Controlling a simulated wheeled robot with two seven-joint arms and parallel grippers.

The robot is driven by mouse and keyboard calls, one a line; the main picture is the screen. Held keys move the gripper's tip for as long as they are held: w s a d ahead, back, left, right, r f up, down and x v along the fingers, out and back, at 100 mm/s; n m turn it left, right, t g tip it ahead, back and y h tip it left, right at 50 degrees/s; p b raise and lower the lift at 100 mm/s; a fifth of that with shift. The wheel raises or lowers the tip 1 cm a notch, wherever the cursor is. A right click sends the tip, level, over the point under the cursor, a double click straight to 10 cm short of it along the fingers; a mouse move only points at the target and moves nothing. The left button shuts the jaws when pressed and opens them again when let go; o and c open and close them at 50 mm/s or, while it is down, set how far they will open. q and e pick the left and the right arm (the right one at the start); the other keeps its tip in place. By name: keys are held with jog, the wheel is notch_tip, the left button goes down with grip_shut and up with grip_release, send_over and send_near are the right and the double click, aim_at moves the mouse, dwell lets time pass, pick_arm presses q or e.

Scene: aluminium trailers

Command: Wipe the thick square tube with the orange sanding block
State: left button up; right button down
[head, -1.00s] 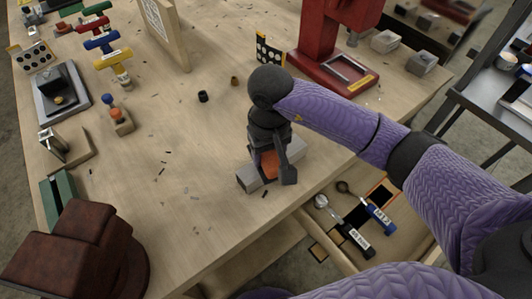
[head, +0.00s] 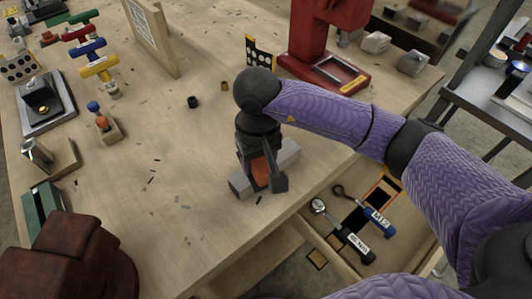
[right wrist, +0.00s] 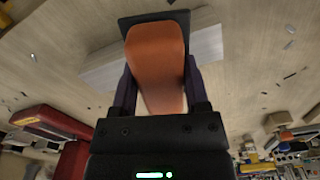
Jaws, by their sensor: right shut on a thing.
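The orange sanding block (head: 262,171) is in my right gripper (head: 263,180), whose fingers are shut on its sides. The block also shows in the right wrist view (right wrist: 156,62), with a dark plate at its far end. The thick square tube (head: 286,154) is a light grey bar lying on the table, under and on both sides of the block. In the right wrist view the tube (right wrist: 206,45) runs across behind the block. The block is at the tube, but I cannot tell whether they touch. My left gripper is not in view.
An open drawer (head: 340,262) with labelled tools juts out below the table's front edge. A red machine (head: 325,45) stands at the back right. A dark red-brown object (head: 60,260) stands at the front left. The table (head: 190,150) left of the tube is mostly clear, with small dark scraps.

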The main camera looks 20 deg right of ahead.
notch_tip(320, 180, up, 5)
jog(key=p, duration=0.2)
jog(key=shift+f+p, duration=0.1)
jog(key=shift+p, duration=0.3)
jog(key=shift+r, duration=0.55)
jog(key=shift+r+p, duration=0.85)
jog(key=shift+r, duration=0.7)
jog(key=shift+f, duration=0.1)
